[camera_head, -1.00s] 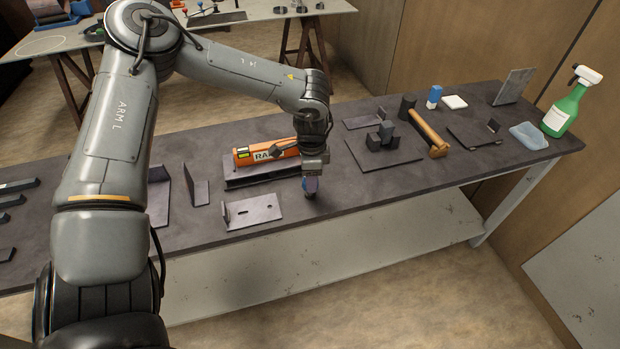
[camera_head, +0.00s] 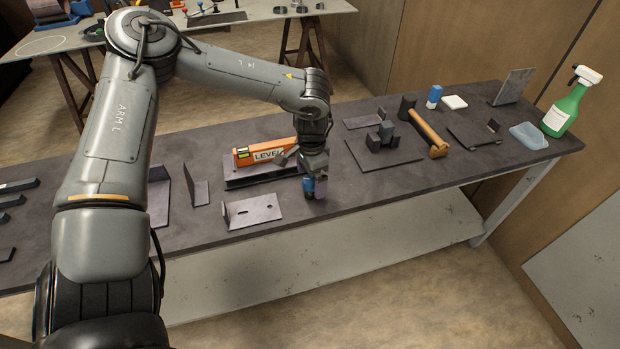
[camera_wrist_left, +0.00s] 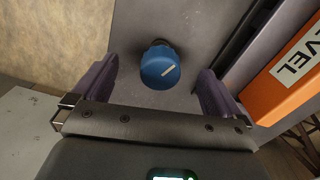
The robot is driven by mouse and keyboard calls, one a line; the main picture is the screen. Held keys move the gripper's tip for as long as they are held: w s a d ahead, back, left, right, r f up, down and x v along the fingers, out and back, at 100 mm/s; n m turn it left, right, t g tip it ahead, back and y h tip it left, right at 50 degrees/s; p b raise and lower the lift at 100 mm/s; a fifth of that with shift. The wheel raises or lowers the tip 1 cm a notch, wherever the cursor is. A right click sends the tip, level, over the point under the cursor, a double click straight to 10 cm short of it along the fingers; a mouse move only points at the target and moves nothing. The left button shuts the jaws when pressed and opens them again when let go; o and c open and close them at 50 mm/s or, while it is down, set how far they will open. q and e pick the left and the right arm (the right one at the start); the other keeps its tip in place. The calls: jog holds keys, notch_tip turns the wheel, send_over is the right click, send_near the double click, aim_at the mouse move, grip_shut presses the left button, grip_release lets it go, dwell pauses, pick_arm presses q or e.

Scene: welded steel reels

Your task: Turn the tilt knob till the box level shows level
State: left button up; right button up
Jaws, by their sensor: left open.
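The orange box level (camera_head: 262,155) lies on a dark steel piece on the bench. Its white label reads "LEVEL" in the head view; in the wrist view the orange level (camera_wrist_left: 291,80) shows part of that word. The blue tilt knob (camera_wrist_left: 160,66) has a pale pointer line, slanted up to the right in the wrist view. My left gripper (camera_head: 314,190) is pointed down at the bench in front of the level. In the wrist view its open fingers (camera_wrist_left: 157,88) stand on either side of the knob, with visible gaps. My right gripper is not in view.
A slotted steel bracket (camera_head: 252,211) lies just left of my gripper. The bench front edge is close by.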

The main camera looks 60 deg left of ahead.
aim_at(311, 179)
pick_arm(q)
jog(key=shift+r, duration=0.15)
jog(key=shift+r+p, duration=0.95)
jog(key=shift+r, duration=0.5)
jog(key=shift+r+p, duration=1.1)
jog(key=shift+r, duration=0.85)
